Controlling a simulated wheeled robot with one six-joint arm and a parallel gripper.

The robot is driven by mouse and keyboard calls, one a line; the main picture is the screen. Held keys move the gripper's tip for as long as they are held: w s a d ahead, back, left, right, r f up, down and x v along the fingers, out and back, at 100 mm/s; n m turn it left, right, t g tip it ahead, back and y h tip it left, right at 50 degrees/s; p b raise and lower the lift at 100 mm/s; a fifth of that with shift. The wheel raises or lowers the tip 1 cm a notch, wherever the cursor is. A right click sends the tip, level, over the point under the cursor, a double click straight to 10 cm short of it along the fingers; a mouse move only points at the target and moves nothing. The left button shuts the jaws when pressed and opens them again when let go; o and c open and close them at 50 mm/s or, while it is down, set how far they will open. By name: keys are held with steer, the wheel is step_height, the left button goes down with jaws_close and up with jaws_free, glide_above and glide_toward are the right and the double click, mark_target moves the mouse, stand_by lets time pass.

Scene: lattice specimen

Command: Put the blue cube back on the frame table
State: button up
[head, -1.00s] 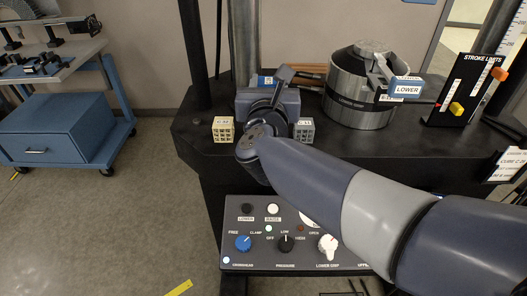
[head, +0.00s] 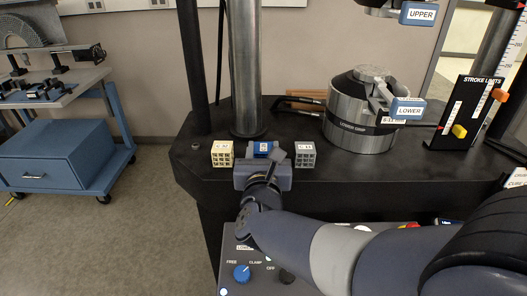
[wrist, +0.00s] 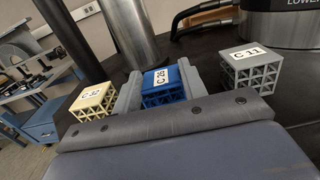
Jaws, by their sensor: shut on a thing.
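The blue cube (wrist: 162,87) is a lattice block with a white label on top. It sits between the two fingers of my gripper (wrist: 158,92) in the wrist view, and the gripper is shut on it. In the head view the blue cube (head: 263,149) shows just beyond my gripper (head: 263,160), at the front part of the black frame table (head: 215,181). It stands between a cream cube (head: 222,153) and a grey cube (head: 304,153), apart from both. The cube's underside is hidden, so I cannot tell for certain whether it touches the table.
A steel column (head: 245,70) and a black post rise behind the cubes. The lower grip (head: 360,120) stands to the right, with the stroke limits panel (head: 468,110) beyond it. A control panel (head: 255,270) is below the table's front edge. A blue cart (head: 60,155) stands at left.

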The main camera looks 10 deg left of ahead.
steer(key=shift+f+b, duration=0.15)
steer(key=shift+b, duration=0.15)
steer(key=o, duration=1)
steer(key=shift+o, duration=0.2)
steer(key=shift+r+p, duration=0.2)
steer(key=shift+p, duration=0.1)
steer(key=v, duration=1.2)
steer(key=shift+b, duration=0.3)
steer(key=shift+f, duration=0.1)
